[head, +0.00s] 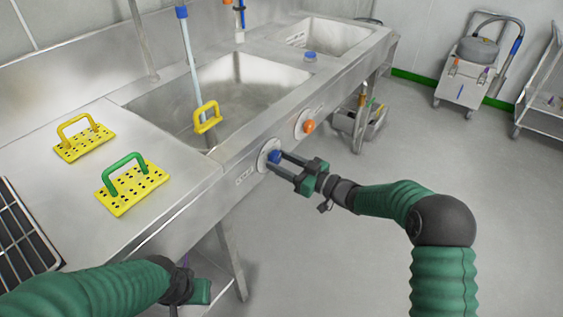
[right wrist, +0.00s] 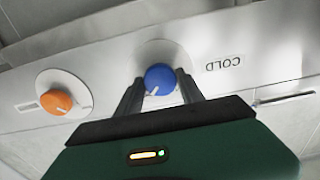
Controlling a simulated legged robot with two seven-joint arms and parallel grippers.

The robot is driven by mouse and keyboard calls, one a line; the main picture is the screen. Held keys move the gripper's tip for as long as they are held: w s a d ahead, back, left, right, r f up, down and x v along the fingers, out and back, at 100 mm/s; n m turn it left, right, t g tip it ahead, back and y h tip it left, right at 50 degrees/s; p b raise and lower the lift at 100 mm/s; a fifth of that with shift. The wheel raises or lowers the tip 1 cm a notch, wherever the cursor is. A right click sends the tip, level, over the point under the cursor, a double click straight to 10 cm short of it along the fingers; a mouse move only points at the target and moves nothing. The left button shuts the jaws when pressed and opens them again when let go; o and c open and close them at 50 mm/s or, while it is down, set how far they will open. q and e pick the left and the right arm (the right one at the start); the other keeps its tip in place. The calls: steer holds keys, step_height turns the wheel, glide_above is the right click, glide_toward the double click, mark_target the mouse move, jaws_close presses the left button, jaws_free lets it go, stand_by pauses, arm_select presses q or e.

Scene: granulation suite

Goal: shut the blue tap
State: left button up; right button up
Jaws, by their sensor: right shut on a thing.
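The blue tap (head: 274,156) is a round knob on a pale disc on the sink's front panel.
An orange tap (head: 309,126) sits beside the blue one on the same panel. Two yellow perforated plates with handles (head: 133,190) lie on the steel counter. A yellow-handled tool (head: 207,117) stands in the sink basin (head: 235,85). A trolley (head: 468,75) stands far right; open floor lies between.

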steer(key=shift+c, duration=1)
steer(key=shift+n, duration=0.3)
steer(key=n+b, duration=0.1)
steer(key=n, duration=0.2)
steer(key=shift+f, duration=0.1)
steer(key=n+b, duration=0.2)
steer(key=n, duration=0.3)
steer(key=n+b, duration=0.3)
steer(key=n, duration=0.1)
steer(key=shift+f+b, duration=0.15)
steer(key=shift+b, duration=0.15)
steer(key=shift+n+b, duration=1.95)
steer(key=shift+n, duration=0.75)
